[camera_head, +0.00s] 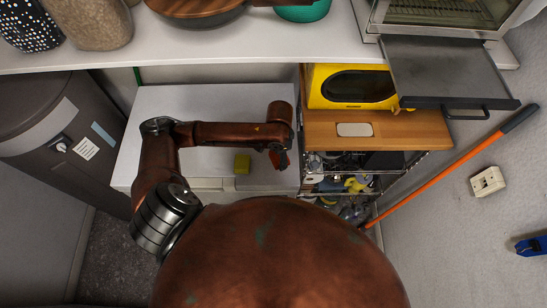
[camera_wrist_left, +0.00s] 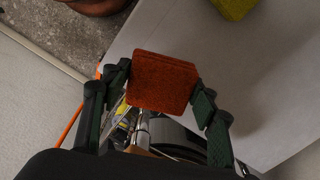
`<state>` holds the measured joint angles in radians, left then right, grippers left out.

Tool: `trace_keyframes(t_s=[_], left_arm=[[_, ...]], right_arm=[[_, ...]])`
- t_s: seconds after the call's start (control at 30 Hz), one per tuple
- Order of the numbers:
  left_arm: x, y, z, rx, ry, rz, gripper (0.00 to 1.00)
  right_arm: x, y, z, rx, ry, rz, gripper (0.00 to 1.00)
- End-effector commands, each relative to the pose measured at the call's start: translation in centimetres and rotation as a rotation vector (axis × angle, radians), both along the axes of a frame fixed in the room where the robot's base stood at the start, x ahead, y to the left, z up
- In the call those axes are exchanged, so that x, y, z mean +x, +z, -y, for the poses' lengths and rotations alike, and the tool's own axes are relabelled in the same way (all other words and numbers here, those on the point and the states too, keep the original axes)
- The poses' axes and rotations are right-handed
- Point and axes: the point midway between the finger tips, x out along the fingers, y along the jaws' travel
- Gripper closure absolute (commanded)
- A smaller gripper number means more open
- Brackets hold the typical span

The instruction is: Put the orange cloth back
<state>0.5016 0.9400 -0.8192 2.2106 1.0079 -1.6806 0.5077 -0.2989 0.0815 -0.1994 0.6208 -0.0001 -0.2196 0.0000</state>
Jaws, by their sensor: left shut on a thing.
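The orange cloth (camera_wrist_left: 163,83) looks like a thick, flat orange-red pad, held between the fingers of my left gripper (camera_wrist_left: 160,90) in the left wrist view. My left gripper (camera_head: 279,158) shows in the head view near the right end of the white counter (camera_head: 215,110). There the cloth is a small red-orange patch (camera_head: 283,160), mostly hidden by the gripper. I cannot tell its exact height above the counter. My right gripper is not in view.
A yellow-green sponge-like block (camera_head: 242,164) sits on the counter left of the gripper. A wooden-topped rack (camera_head: 375,129) with a yellow appliance (camera_head: 350,86) stands to the right. An orange pole (camera_head: 440,170) leans there. The shelf (camera_head: 300,45) overhangs behind.

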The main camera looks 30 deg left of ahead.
Motion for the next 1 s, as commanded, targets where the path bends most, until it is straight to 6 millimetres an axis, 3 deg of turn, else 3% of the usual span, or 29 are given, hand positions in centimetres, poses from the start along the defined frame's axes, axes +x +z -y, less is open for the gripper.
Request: trace_keyframes(t_s=[0.2,0.43,0.63,1.0], left_arm=[[1.1,-2.6,-2.0,0.001,0.002,0.001,0.69],[1.5,-3.9,-2.9,0.001,0.003,-0.002,0.69],[1.5,-6.7,-2.9,0.000,0.001,-0.001,0.69],[1.6,-7.2,-2.9,0.000,0.001,0.000,0.69]], right_arm=[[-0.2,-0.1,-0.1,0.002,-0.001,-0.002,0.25],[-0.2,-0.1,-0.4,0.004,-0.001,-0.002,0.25],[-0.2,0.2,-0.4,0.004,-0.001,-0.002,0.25],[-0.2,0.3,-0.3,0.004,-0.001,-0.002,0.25]])
